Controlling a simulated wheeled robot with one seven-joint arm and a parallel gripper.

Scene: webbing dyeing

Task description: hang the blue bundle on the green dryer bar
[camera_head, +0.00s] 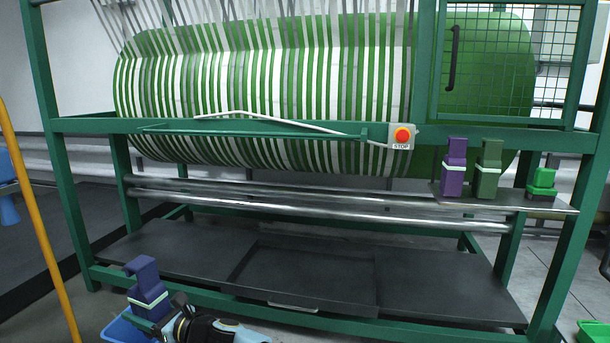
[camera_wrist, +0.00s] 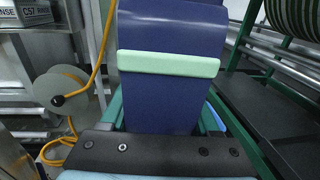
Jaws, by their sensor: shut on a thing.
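The blue bundle (camera_head: 146,285), a folded dark blue block with a pale band around it, stands upright at the lower left in the head view. My gripper (camera_head: 152,319) is shut on its lower part. In the wrist view the bundle (camera_wrist: 160,100) fills the middle, its pale green band across it, with green finger parts at both sides. The green dryer bar (camera_head: 250,127) runs level across the front of the machine, above and to the right of the bundle and apart from it. The bundle's lower end is partly hidden by the gripper.
A blue bin (camera_head: 122,329) is below the bundle. A purple bundle (camera_head: 453,168), a dark green bundle (camera_head: 487,168) and a bright green item (camera_head: 541,183) sit on the right shelf. Steel rollers (camera_head: 320,206) span the frame.

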